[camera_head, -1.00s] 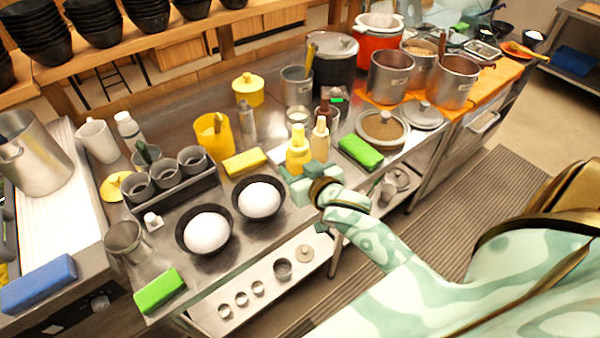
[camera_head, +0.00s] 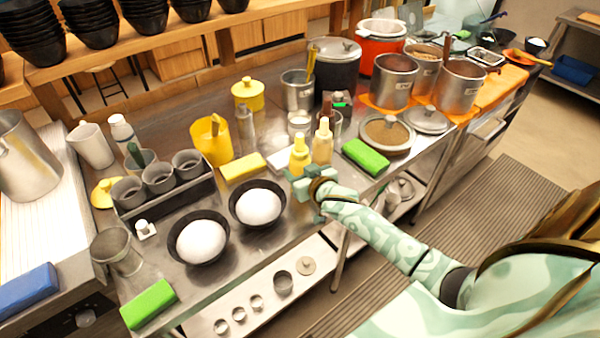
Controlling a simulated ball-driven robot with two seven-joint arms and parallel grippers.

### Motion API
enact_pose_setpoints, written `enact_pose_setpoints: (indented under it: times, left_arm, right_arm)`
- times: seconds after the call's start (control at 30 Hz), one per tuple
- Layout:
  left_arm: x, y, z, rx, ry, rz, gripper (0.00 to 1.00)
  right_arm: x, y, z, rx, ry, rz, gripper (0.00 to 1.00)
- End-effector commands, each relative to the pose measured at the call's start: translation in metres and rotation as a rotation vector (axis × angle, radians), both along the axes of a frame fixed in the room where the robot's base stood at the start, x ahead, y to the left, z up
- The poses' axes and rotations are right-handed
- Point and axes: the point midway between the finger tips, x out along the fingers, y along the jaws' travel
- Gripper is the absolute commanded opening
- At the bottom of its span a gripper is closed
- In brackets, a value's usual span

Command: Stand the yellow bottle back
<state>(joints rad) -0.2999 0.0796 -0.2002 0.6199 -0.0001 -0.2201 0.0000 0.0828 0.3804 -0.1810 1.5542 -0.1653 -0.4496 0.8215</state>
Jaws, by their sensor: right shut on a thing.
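The yellow bottle (camera_head: 299,157) stands upright near the front edge of the steel counter, beside a pale cream bottle (camera_head: 322,143). My right gripper (camera_head: 299,181) is at the lower part of the yellow bottle, on its near side, and is shut on it. The fingers and the bottle's base partly hide each other, so I cannot tell whether the base touches the counter. My left gripper is not in view.
Left of the bottle are a yellow sponge (camera_head: 243,167) and two dark bowls with white mounds (camera_head: 258,206). A green sponge (camera_head: 365,157) lies to the right. A dark red-brown bottle (camera_head: 327,108) and metal containers stand behind.

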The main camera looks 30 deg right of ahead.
Motion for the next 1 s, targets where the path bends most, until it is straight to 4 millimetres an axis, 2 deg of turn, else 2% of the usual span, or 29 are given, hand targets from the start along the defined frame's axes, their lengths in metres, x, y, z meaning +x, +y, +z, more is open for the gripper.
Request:
enact_pose_setpoints:
  times: [0.2, 0.23, 0.3, 0.67, 0.77, 1.0]
  left_arm:
    - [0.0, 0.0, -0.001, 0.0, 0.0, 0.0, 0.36]
    - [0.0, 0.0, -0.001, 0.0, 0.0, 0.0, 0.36]
    - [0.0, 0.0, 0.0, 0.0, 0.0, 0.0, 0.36]
    - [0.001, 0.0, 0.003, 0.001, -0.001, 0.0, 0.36]
    - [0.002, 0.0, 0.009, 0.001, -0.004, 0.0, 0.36]
    - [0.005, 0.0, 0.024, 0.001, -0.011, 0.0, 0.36]
  right_arm:
    - [0.0, 0.0, -0.002, 0.0, -0.001, 0.0, 0.37]
    - [0.0, 0.0, -0.002, 0.0, 0.0, 0.0, 0.57]
    - [0.0, 0.0, -0.002, -0.001, 0.0, 0.0, 0.74]
    - [-0.003, 0.001, 0.003, 0.0, 0.0, 0.001, 0.74]
    - [-0.019, 0.002, 0.01, 0.001, 0.0, 0.001, 0.74]
    - [-0.072, 0.007, 0.03, 0.001, 0.001, 0.0, 0.74]
